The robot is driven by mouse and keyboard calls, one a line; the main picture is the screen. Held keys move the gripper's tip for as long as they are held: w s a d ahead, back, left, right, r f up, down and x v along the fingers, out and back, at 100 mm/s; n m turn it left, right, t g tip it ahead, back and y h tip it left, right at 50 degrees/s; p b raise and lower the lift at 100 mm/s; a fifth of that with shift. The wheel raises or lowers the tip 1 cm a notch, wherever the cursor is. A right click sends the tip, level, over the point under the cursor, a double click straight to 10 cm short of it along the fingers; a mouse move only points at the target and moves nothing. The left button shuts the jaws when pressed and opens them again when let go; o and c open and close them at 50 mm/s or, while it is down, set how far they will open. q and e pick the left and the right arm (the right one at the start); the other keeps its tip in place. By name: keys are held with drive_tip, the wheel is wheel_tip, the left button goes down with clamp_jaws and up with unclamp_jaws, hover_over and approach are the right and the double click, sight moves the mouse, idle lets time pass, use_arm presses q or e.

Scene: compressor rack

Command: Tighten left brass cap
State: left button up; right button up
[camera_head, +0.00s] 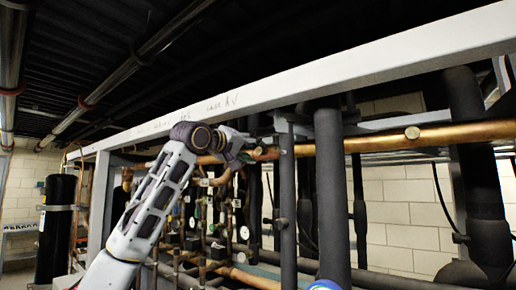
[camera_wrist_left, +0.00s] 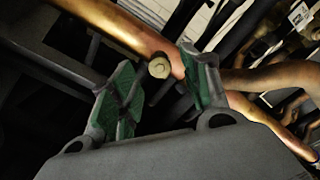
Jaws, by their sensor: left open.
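The left brass cap (camera_wrist_left: 159,68) is a small round fitting on a copper pipe (camera_wrist_left: 115,22). In the left wrist view it shows between the two green-padded fingers of my left gripper (camera_wrist_left: 157,60). The fingers are apart, one on each side of the cap, and I see no clear contact. In the head view my left gripper (camera_head: 243,147) is up at the horizontal copper pipe (camera_head: 370,140), below the white beam, and largely covers the area around this cap. Another round brass cap (camera_head: 412,132) sits farther right on the same pipe. My right gripper is not in view.
A long white beam (camera_head: 330,75) runs above the pipe. Dark insulated vertical pipes (camera_head: 331,190) stand right of my left gripper. Several thinner pipes and valves crowd the space below it. A black cylinder (camera_head: 56,225) stands at the far left.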

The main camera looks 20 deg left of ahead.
sight(259, 151)
use_arm(q)
drive_tip(key=shift+p+x, duration=0.6)
drive_tip(key=shift+x, duration=1.2)
drive_tip(key=c, duration=1)
drive_tip(key=shift+c, duration=0.2)
